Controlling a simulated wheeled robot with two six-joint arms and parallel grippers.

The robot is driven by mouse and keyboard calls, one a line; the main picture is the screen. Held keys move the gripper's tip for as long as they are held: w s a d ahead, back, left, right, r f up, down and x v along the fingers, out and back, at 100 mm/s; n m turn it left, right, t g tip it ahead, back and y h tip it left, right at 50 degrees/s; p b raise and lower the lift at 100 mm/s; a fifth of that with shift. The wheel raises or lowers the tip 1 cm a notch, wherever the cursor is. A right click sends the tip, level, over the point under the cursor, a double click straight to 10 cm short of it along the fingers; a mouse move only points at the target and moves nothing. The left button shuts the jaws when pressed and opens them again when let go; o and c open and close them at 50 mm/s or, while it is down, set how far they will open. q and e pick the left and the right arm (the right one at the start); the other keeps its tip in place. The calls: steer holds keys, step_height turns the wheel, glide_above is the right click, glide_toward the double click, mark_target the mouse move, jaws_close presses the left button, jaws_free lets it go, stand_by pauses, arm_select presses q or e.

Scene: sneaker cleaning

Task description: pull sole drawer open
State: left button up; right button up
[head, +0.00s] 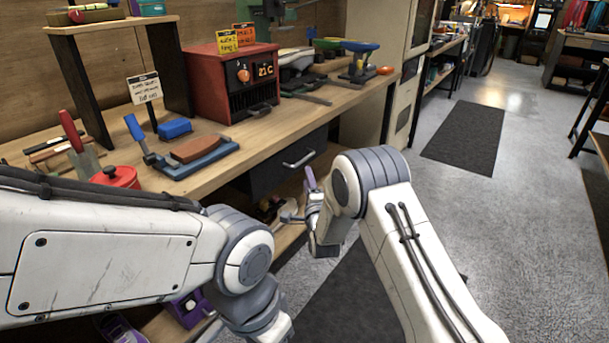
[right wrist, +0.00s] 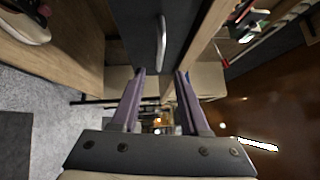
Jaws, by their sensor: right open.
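The sole drawer (head: 287,163) is a dark front under the wooden bench, with a silver bar handle (head: 299,158). It looks closed. In the right wrist view the dark drawer front (right wrist: 135,22) and its handle (right wrist: 161,45) show ahead of my fingers. My right gripper (right wrist: 160,74) is open, with its two purple fingers apart and nothing between them. The handle lines up with the gap between them, a little beyond the tips. In the head view my right gripper (head: 301,197) is partly hidden by its own arm, below the handle. My left arm's fingers are not visible.
A lower shelf with items lies under the drawer. The grey floor at right is open, with dark mats (head: 465,135).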

mark_target(304, 158)
steer(key=w, duration=0.3)
steer(key=w+b, duration=0.1)
steer(key=w, duration=0.3)
steer(key=w+a+r, duration=0.1)
steer(key=w, duration=0.2)
steer(key=shift+w, duration=0.15)
steer(key=shift+c, duration=0.3)
steer(key=shift+f, duration=0.1)
jaws_close()
stand_by(1.0)
